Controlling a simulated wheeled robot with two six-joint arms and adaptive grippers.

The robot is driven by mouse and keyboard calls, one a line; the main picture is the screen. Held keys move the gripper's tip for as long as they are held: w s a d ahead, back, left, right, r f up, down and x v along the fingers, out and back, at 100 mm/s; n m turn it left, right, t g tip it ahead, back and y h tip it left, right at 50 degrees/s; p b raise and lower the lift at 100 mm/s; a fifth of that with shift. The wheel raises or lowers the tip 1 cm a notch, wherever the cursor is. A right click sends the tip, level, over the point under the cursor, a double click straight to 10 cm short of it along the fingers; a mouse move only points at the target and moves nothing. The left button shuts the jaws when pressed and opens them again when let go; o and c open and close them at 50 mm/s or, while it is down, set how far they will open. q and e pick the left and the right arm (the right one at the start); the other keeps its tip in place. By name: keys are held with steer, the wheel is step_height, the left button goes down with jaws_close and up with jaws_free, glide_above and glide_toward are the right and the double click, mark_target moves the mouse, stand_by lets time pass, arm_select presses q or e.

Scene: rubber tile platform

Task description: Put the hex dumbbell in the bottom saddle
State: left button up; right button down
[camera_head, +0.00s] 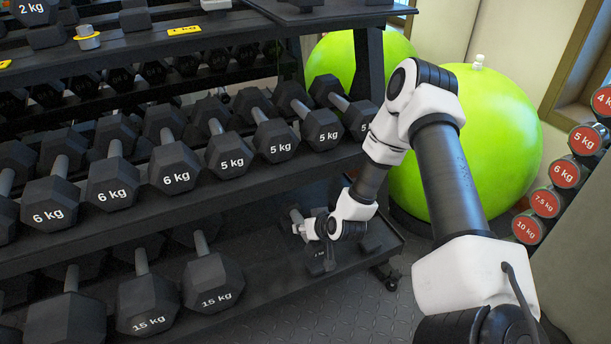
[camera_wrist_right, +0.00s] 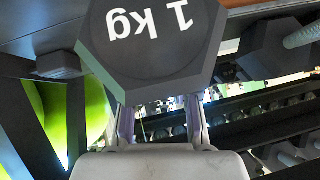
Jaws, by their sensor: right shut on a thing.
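My right gripper (camera_head: 303,229) is at the right end of the rack's bottom shelf, below the middle shelf. It is shut on a dark hex dumbbell. In the wrist view the dumbbell's hex head (camera_wrist_right: 155,50) fills the top middle and reads "1 kg" upside down, with the two fingers (camera_wrist_right: 160,122) just below it. In the head view the hex dumbbell (camera_head: 318,260) is small, dark and partly hidden by the gripper. I cannot tell whether it touches the shelf. The bottom saddle cannot be made out clearly. My left gripper is not in view.
The bottom shelf (camera_head: 270,283) holds 15 kg dumbbells (camera_head: 213,284) left of my gripper. The middle shelf (camera_head: 235,192) above carries several 5 kg and 6 kg dumbbells. A green ball (camera_head: 490,130) stands behind my right arm. Red-ended dumbbells (camera_head: 567,172) are at the right.

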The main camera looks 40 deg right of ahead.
step_height(320, 180, down, 3)
steer(key=shift+r+b, duration=0.15)
steer(key=shift+b, duration=0.5)
steer(key=shift+r, duration=0.1)
steer(key=c, duration=1.3)
jaws_free()
steer(key=shift+f, duration=0.2)
steer(key=o, duration=0.5)
steer(key=shift+c, duration=0.2)
